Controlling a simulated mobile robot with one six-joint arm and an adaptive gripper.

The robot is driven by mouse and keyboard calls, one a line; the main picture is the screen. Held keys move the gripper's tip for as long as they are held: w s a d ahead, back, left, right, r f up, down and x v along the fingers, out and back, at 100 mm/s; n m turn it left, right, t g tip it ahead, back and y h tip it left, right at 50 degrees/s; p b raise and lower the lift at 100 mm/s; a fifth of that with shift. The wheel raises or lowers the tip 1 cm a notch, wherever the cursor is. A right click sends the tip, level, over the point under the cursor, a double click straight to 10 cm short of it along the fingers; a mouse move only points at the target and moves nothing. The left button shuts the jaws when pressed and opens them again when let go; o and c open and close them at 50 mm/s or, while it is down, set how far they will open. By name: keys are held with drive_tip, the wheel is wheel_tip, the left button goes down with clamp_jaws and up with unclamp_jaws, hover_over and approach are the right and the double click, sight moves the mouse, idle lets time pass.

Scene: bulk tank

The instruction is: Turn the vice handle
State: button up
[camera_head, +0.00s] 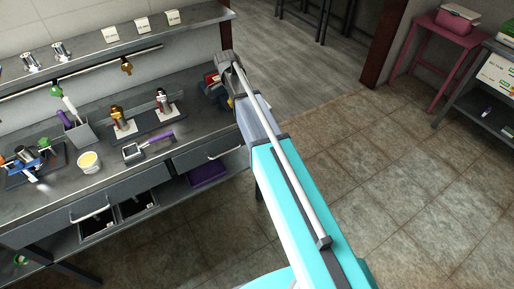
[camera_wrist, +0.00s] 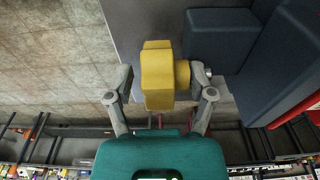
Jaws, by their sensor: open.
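The vice shows in the wrist view as dark blue blocks (camera_wrist: 220,38) at the upper right, with a bit of red at the right edge. A yellow handle (camera_wrist: 157,75) with a rounded yellow hub sits on the left side of the vice. My gripper (camera_wrist: 162,78) is open, with one finger on each side of the yellow handle. A gap shows at the left finger; the right finger is close to the hub, and I cannot tell whether it touches. In the head view, my gripper (camera_head: 226,62) and arm partly hide the red and blue vice (camera_head: 212,90) at the bench's right end.
The grey workbench (camera_head: 190,133) holds a purple-handled tool (camera_head: 150,146), a yellow-topped cup (camera_head: 88,162) and metal fittings on a dark mat. A shelf (camera_head: 120,43) runs above it. Open tiled floor lies to the right, with a pink table (camera_head: 440,45) farther back.

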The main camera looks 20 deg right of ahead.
drive_tip(key=shift+d+r+y, duration=0.1)
drive_tip(key=shift+y, duration=0.4)
drive_tip(key=shift+r+p, duration=0.4)
drive_tip(key=shift+p, duration=0.05)
wheel_tip(320, 180, up, 13)
drive_tip(key=p, duration=1.3)
drive_tip(key=s+f+n+b, duration=0.4)
drive_tip(key=s+n, duration=0.1)
drive_tip(key=s, duration=0.4)
drive_tip(key=s+f+n+b, duration=0.5)
drive_tip(key=s, duration=0.4)
drive_tip(key=s+d+f+n+b, duration=0.1)
drive_tip(key=s+f+n+b, duration=0.3)
drive_tip(key=s, duration=0.5)
drive_tip(key=shift+s+f+n, duration=0.2)
drive_tip(key=shift+s+n, duration=0.1)
drive_tip(key=shift+n, duration=0.2)
drive_tip(key=shift+d, duration=0.1)
drive_tip(key=w+r+m+p, duration=0.4)
drive_tip(key=w+m, duration=0.1)
drive_tip(key=w, duration=0.4)
drive_tip(key=w+a+r+m+p, duration=0.1)
drive_tip(key=w+r+m+p, duration=0.3)
drive_tip(key=w, duration=0.5)
drive_tip(key=w+r+m+p, duration=0.5)
drive_tip(key=w+m, duration=0.1)
drive_tip(key=w, duration=0.3)
drive_tip(key=shift+w+a+r, duration=0.15)
drive_tip(key=shift+w, duration=0.2)
